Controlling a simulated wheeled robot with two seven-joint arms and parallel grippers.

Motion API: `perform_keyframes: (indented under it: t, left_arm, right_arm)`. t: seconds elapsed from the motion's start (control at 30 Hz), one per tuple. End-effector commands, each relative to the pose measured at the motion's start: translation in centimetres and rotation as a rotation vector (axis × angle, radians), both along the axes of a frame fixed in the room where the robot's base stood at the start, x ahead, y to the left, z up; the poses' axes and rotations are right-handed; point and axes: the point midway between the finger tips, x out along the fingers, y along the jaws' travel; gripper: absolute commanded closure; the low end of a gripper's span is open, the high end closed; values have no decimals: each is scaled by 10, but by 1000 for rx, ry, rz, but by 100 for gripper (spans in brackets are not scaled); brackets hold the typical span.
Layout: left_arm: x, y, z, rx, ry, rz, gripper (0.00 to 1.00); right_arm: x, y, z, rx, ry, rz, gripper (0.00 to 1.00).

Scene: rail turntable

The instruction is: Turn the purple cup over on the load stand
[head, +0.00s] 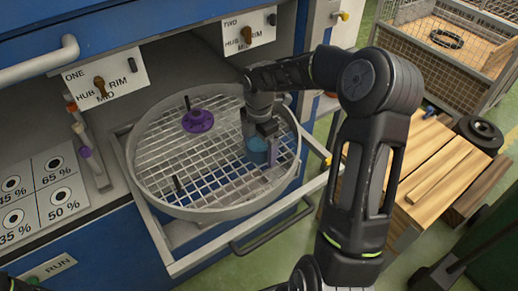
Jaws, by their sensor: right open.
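A round wire-grid turntable (168,160) with a raised grey rim sits on a pulled-out drawer frame. On its far left part stands a low purple piece (198,121) with a wide flange; I cannot tell if it is the purple cup. My right gripper (261,143) reaches down over the right part of the grid, open. A teal cup-like piece (257,151) is at its fingertips, and a pale purple upright piece (275,152) is just right of it. The gripper partly hides both, and I cannot tell contact. No load stand is clearly identifiable.
Signs ONE (105,80) and TWO (249,30) carry knobs. A tube rack (92,160) and percent board (40,195) lie left. Wooden boards (440,165) and a wire crate (445,45) stand right. The grid's middle is clear.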

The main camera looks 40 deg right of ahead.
Motion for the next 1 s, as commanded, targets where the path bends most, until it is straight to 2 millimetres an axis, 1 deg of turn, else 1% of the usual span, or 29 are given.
perform_keyframes:
  t: [0.27, 1.0]
  left_arm:
    - [0, 0, 0, 0, 0, 0, 0]
    - [0, 0, 0, 0, 0, 0, 0]
  right_arm:
    - [0, 0, 0, 0, 0, 0, 4]
    - [0, 0, 0, 0, 0, 0, 64]
